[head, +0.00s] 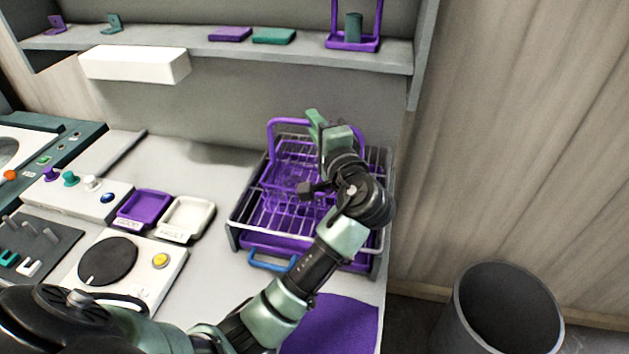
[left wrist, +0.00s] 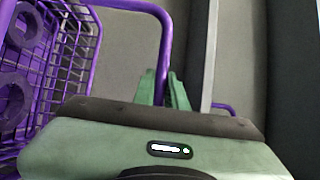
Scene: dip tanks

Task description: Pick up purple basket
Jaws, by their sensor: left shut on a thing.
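The purple basket (head: 285,185) is a wire basket with a tall loop handle. In the head view it is at the wire rack (head: 234,208) near the counter's right end. My left gripper (head: 317,124) is shut on the basket's handle at its upper right side. In the left wrist view the basket (left wrist: 78,48) is at the left with purple ring-shaped parts inside, and the handle runs down between the fingers (left wrist: 163,90). My arm hides part of the basket and rack. I cannot tell whether the basket touches the rack. My right gripper is not in view.
A shelf (head: 200,58) hangs above, with a purple stand (head: 352,42) at its right end. Purple (head: 145,207) and white (head: 188,219) trays lie left of the rack. A blue handle (head: 271,262) sticks out below it. A dark bin (head: 508,310) stands at the right.

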